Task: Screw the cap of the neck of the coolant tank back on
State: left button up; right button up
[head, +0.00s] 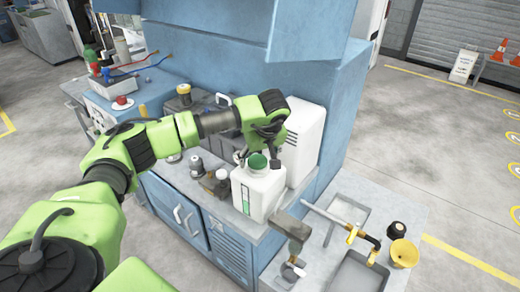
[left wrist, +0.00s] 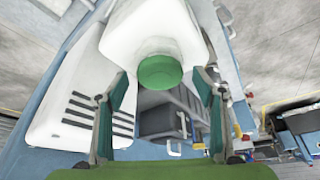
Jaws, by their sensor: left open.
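The coolant tank (head: 256,196) is a white jug with a green level strip on its front, upright on the grey counter. Its green cap (head: 258,161) sits on top at the neck; how tightly it sits cannot be told. My left gripper (head: 257,154) is just above the cap, pointing down. In the left wrist view, the green cap (left wrist: 160,72) lies between the two open fingers of the left gripper (left wrist: 161,80), with a gap on each side. The white tank (left wrist: 155,28) shows beyond it. My right gripper is not in view.
A white louvred box (head: 304,140) stands close behind the tank. Small jars and caps (head: 215,182) stand on the counter to its left. A grey-green tool (head: 291,228) and a yellow funnel (head: 404,252) are to the right. A blue cabinet (head: 210,75) rises behind.

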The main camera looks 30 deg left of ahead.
aim_at(258, 162)
pick_arm(q)
jog(key=shift+a+f, duration=0.1)
jog(key=shift+f, duration=0.2)
jog(key=c, duration=1.3)
jog(key=shift+a+m, duration=0.1)
jog(key=shift+m, duration=0.2)
jog(key=shift+m+t+h, duration=0.3)
jog(key=shift+m+t, duration=0.2)
jog(key=shift+m, duration=0.5)
jog(key=o, duration=1.6)
jog(key=shift+r, duration=0.15)
jog(key=shift+r+p, duration=1.75)
jog(key=shift+r, duration=1.15)
